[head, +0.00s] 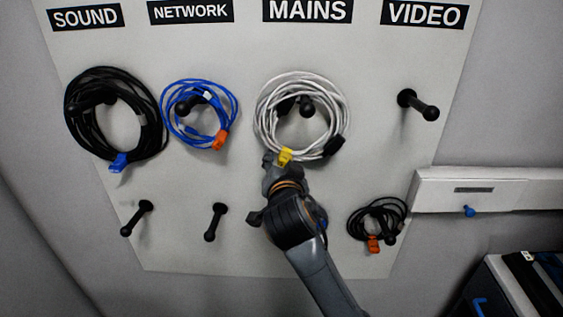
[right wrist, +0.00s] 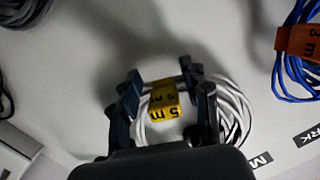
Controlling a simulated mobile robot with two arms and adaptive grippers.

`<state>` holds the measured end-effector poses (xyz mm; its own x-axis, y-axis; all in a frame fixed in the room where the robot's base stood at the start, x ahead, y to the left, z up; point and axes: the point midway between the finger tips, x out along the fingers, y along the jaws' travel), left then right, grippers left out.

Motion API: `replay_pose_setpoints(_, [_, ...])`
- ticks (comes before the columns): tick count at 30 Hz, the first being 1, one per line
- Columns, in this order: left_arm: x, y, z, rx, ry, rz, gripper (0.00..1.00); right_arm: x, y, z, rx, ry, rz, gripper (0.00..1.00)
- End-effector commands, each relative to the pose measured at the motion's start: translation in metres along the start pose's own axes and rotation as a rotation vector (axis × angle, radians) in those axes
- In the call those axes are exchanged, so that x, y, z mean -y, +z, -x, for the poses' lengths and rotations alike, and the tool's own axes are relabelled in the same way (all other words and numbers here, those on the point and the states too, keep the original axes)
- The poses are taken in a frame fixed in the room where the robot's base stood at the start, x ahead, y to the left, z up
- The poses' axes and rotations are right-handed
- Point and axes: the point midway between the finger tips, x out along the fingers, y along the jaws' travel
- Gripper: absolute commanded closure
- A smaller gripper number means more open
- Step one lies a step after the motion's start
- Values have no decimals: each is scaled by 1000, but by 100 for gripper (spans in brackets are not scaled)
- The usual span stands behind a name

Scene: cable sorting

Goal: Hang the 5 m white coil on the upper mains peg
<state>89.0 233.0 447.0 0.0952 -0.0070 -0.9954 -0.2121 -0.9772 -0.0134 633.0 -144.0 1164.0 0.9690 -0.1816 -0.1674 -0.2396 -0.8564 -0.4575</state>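The white coil (head: 262,128) hangs around the upper mains peg (head: 306,107), under the MAINS label. The peg's knob shows inside the ring; whether the ring bears on the peg is unclear. Its yellow tag (head: 285,155) is at the bottom of the ring and reads 5 m in the right wrist view (right wrist: 165,100). My right gripper (head: 277,160) is just below the coil, at the tag. In the right wrist view its fingers (right wrist: 163,90) stand apart on either side of the tag, with a gap to it. My left gripper is out of view.
A black coil (head: 72,125) hangs under SOUND and a blue coil (head: 166,115) under NETWORK. The upper video peg (head: 418,105) is bare, as are two lower pegs at left. A small black coil (head: 355,222) hangs low at right. A dark case (head: 500,290) stands lower right.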

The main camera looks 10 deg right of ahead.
Motion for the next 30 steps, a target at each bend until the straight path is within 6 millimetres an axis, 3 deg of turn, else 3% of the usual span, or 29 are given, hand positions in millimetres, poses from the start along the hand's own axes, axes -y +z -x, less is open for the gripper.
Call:
replay_pose_setpoints(11, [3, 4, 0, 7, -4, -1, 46, 1, 0, 5, -1, -2, -1, 47])
replay_pose_setpoints(14, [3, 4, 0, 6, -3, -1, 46, 1, 0, 17, -2, -3, -1, 47])
replay_pose_setpoints(24, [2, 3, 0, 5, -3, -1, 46, 0, 0, 88, 1, -3, -4, 47])
replay_pose_setpoints(30, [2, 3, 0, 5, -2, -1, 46, 0, 1, 113, 0, -1, -1, 47])
